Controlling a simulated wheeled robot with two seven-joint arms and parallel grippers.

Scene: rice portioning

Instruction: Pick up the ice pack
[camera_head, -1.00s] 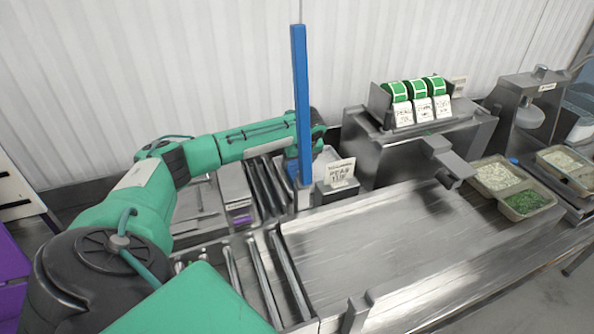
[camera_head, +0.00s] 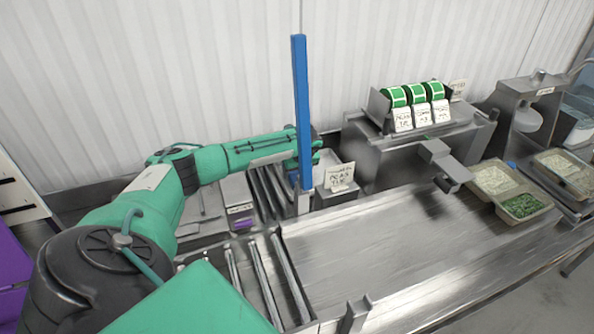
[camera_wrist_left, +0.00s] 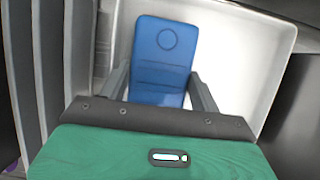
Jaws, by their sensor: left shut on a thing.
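The ice pack (camera_wrist_left: 160,50) is a blue flat slab with a round mark, seen in the left wrist view inside a white container (camera_wrist_left: 250,60). My left gripper (camera_wrist_left: 161,88) is shut on the ice pack, with one dark finger on each side of its near part. In the head view my left gripper (camera_head: 317,146) is at the back of the counter, partly hidden behind a blue post, and the ice pack cannot be made out there. My right gripper is not in view.
The blue post (camera_head: 301,110) stands right in front of my left wrist. A small sign (camera_head: 340,177) and a metal label dispenser (camera_head: 415,140) stand to its right. Food trays (camera_head: 524,206) sit at the right. The middle of the steel counter (camera_head: 370,240) is clear.

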